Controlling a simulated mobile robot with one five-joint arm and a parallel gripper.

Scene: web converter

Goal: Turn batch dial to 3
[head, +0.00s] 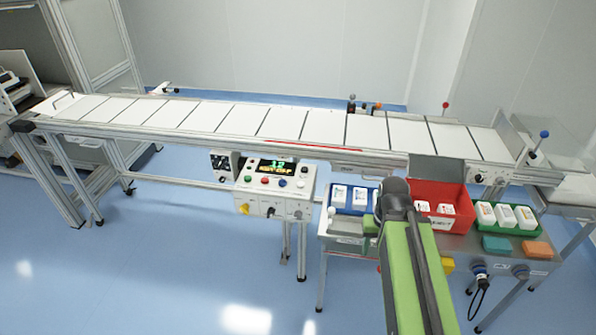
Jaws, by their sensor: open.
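A white control box (275,190) hangs below the front of the conveyor in the head view. It carries a lit display (277,167), several coloured buttons, a yellow knob (244,209) and small dark controls along its lower edge. A smaller box (222,164) with dark dials sits just left of it. I cannot tell which control is the batch dial, and its markings are too small to read. My green and dark arm rises in the right foreground, right of the control box and apart from it. No gripper fingers can be made out.
A long conveyor (250,121) with white sheets crosses the view. A steel table (470,243) at right holds a blue bin (352,210), a red bin (440,192) and a green bin (510,230); my arm partly covers it. The blue floor (170,260) before the control box is clear.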

